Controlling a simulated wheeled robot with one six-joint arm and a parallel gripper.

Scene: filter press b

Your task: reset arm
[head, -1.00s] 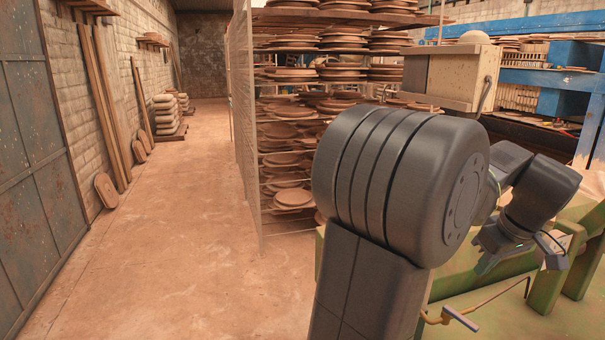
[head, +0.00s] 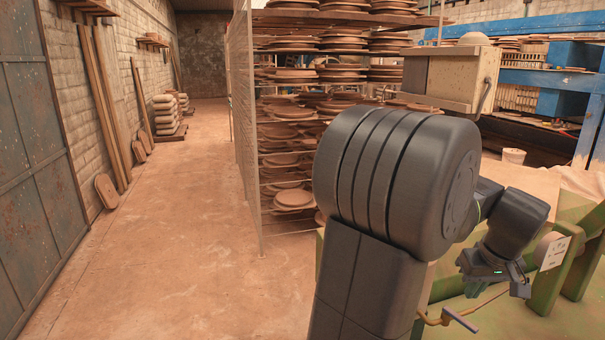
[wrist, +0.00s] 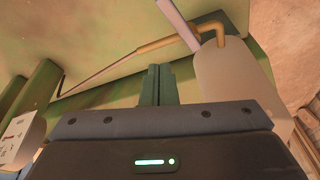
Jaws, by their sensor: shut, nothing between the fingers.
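My gripper (head: 474,290) hangs low beside the green machine frame (head: 540,300) at the right of the head view, partly behind my own arm. In the wrist view its two fingers (wrist: 161,84) are together, with nothing between them. A brass rod with a pale purple grip (head: 460,319) is below the gripper in the head view. In the wrist view, the brass rod (wrist: 160,45) crosses beyond the fingertips, and I cannot tell how far away it is.
A rack of clay discs (head: 290,165) stands behind my arm. A beige box (head: 455,78) is above. The left aisle floor (head: 170,240) is clear.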

